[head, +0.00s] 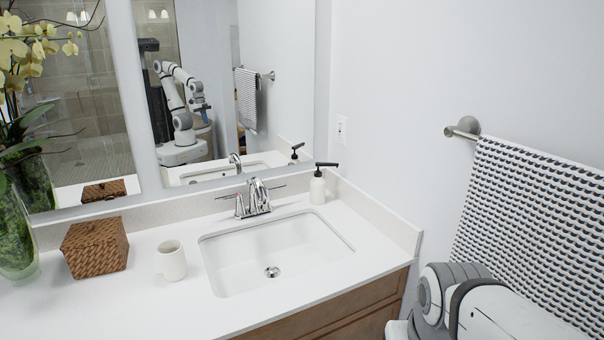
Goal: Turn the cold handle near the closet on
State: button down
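A chrome faucet (257,192) stands behind the sink. It has a central spout and two lever handles. The left handle (238,205) has its lever pointing left, and the right handle (270,190) has its lever pointing right. No water shows from the spout. I cannot tell which handle is cold, and no closet is recognisable. My gripper is not directly in view. Only part of my arm shows at the lower right, away from the faucet. The mirror reflects my arm, but its end is too small to tell open from shut.
The white sink (225,260) is empty. A soap dispenser (318,188) stands right of the faucet. A white mug (172,262), a woven box (95,247) and a vase (14,235) stand left. A patterned towel (535,215) hangs on the right wall. The mirror (285,60) is behind.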

aim_at(274, 188)
jog(key=u, duration=0.2)
jog(key=i, duration=1.05)
jog(key=u, duration=0.8)
